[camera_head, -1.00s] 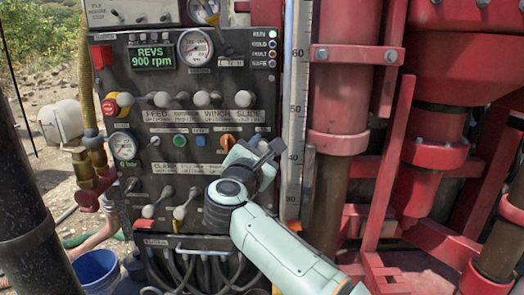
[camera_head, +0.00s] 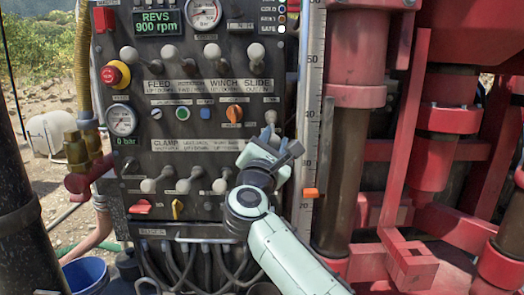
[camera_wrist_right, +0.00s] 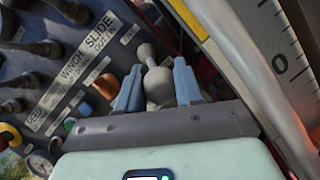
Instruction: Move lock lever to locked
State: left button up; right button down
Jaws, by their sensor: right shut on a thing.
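A grey lever with a ball knob (camera_head: 270,117) stands on the dark control panel, right of the orange knob. I take it for the lock lever, but I cannot read a label naming it. In the right wrist view the lever (camera_wrist_right: 157,82) rises between the two blue fingers. My right gripper (camera_head: 274,137) is shut on this lever, and it also shows in the wrist view (camera_wrist_right: 157,92). The gripper hides the lever's base in the head view. My left gripper is not in view.
The orange knob (camera_head: 234,114) is close to the left of my gripper. Several levers stand above and below it on the panel. The ruler scale (camera_head: 309,120) and red rig frame (camera_head: 360,95) stand close on the right. A blue bucket (camera_head: 86,272) is at lower left.

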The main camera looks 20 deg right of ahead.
jog(key=shift+w+d+f+b, duration=0.1)
jog(key=shift+w+f+b, duration=0.1)
jog(key=shift+f+b, duration=0.25)
